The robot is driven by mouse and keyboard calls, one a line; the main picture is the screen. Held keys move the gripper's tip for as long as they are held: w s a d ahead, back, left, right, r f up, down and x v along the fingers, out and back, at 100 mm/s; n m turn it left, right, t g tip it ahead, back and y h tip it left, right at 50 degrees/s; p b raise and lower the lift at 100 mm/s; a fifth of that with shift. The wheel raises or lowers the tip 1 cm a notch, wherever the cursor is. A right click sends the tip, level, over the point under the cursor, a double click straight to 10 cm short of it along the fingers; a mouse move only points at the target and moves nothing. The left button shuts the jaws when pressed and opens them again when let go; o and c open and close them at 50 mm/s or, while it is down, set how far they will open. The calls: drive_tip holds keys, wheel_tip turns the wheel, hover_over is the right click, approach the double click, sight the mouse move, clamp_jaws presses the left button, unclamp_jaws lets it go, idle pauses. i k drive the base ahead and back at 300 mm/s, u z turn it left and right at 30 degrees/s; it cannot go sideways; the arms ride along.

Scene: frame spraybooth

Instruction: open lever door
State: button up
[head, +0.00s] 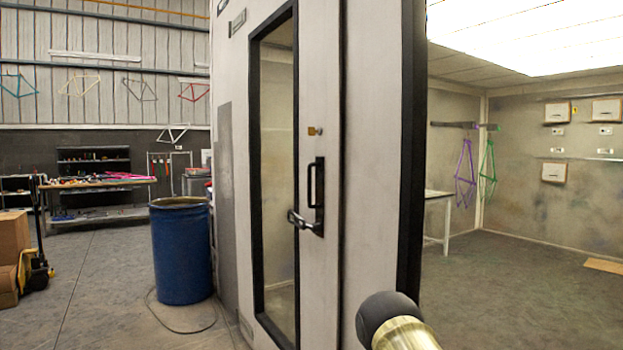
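The door (326,84) is a tall pale panel with a long dark-framed window (277,180), in the middle of the head view. A black lever handle (308,222) sticks out to the left from a dark upright backplate with a pull grip (316,184). I cannot tell whether the door is latched. My gripper is not in view.
A blue barrel (181,251) stands on the floor left of the door. A cluttered workbench (95,184) and cardboard boxes (12,246) are farther left. Inside the booth, purple (465,172) and green (487,172) bike frames hang. Its right-hand floor is mostly clear.

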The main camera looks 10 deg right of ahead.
sight(317, 25)
drive_tip(key=u, duration=0.65)
drive_tip(key=i, duration=0.5)
drive_tip(key=u, duration=0.75)
drive_tip(key=i, duration=0.75)
drive_tip(key=z, duration=0.65)
drive_tip(key=i, duration=0.75)
drive_tip(key=z, duration=0.8)
